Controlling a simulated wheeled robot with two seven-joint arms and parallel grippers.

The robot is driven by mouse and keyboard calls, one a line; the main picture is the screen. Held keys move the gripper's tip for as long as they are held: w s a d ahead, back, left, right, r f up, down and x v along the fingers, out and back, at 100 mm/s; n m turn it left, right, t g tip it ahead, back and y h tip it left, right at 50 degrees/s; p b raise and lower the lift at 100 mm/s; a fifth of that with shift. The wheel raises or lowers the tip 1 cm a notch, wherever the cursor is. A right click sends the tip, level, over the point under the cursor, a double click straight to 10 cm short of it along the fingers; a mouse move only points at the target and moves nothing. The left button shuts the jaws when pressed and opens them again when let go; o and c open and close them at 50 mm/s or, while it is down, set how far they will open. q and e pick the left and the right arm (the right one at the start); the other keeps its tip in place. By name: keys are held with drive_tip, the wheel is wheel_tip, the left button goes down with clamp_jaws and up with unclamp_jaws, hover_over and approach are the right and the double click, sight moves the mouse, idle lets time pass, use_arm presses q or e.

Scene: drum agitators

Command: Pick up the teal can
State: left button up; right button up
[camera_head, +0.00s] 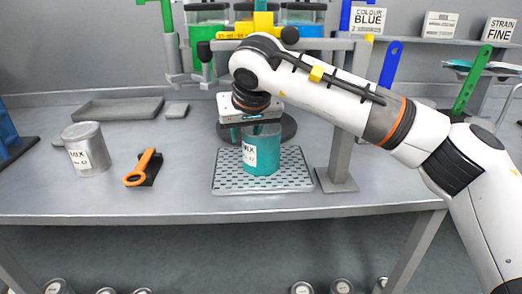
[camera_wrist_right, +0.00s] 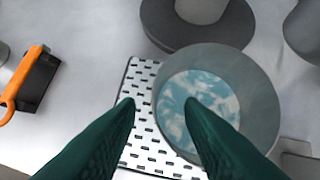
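The teal can (camera_head: 262,155), with a white MIX label, stands upright on a perforated tray (camera_head: 222,184) in the head view. In the right wrist view the can (camera_wrist_right: 258,95) is open-topped with blue-and-white swirled contents. My right gripper (camera_wrist_right: 160,103) is open above it, pointing down. Its left fingertip shows over the tray beside the can, and its right fingertip overlaps the can's opening. In the head view the wrist partly hides the fingers and the can's rim. My left gripper is not in view.
A grey MIX can (camera_head: 87,150) and an orange-handled tool (camera_head: 142,168) are on the table left of the tray. A round dark base (camera_head: 288,127) stands close behind the teal can. A grey post (camera_head: 338,158) is to its right. Dispensers (camera_head: 207,30) hang above.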

sight(244, 138)
drive_tip(key=x, duration=0.3)
drive_tip(key=shift+w+f, duration=0.2)
drive_tip(key=shift+f, duration=0.05)
clamp_jaws()
drive_tip(key=shift+r, duration=0.1)
